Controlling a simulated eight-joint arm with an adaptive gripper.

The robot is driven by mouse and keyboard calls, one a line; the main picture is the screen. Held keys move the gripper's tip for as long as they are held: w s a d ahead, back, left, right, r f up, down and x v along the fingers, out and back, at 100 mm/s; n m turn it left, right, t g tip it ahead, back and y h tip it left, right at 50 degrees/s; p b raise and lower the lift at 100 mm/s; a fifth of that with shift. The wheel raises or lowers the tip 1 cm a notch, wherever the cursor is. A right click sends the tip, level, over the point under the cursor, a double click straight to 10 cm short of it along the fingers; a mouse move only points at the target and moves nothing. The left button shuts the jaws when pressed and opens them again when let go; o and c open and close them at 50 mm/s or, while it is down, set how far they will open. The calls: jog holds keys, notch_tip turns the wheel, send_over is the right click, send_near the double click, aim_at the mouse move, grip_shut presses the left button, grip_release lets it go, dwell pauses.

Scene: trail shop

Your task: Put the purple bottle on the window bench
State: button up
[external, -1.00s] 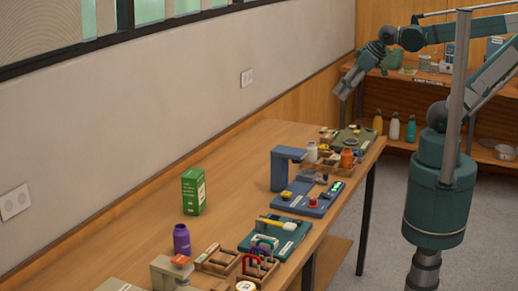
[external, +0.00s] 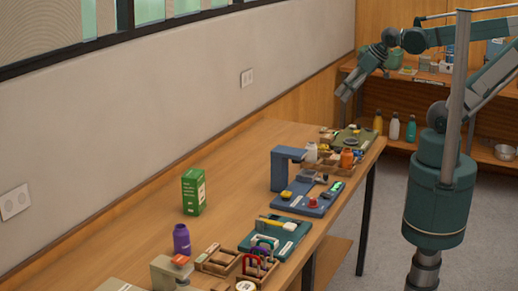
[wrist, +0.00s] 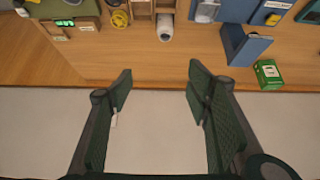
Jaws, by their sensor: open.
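The purple bottle (external: 181,239) stands upright on the wooden bench (external: 140,238) under the window, near the front left in the external view. It is not seen in the wrist view. My gripper (external: 344,93) is raised over the far end of the bench, well away from the bottle. In the wrist view my gripper (wrist: 158,80) has its two fingers wide apart with nothing between them.
A green box (external: 194,192) stands behind the bottle. A blue stand (external: 285,170), a teal tray (external: 275,236) and wooden organisers (external: 217,260) line the bench's right side. The bench's wall side is mostly clear. Shelves with several bottles (external: 394,127) stand at the back.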

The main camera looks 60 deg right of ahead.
jog(key=w+a+n+t+y+b, duration=0.1)
jog(key=w+a+n+y+b, duration=0.25)
jog(key=w+a, duration=1.3)
jog(key=w+a+f+n+y+b, duration=0.15)
jog(key=w+a, duration=0.25)
jog(key=a, duration=0.5)
jog(key=w+a+f+n+y+b, duration=0.1)
jog(key=w+a+f, duration=0.2)
jog(key=a, duration=0.6)
jog(key=n+y+b, duration=0.5)
jog(key=y, duration=0.1)
send_near(182, 241)
jog(key=d, duration=0.1)
jog(key=d+r, duration=0.2)
jog(key=shift+w+d, duration=0.25)
jog(key=shift+w, duration=0.05)
jog(key=shift+b+x, duration=0.7)
jog(key=shift+x, duration=2.65)
jog(key=shift+f, duration=0.1)
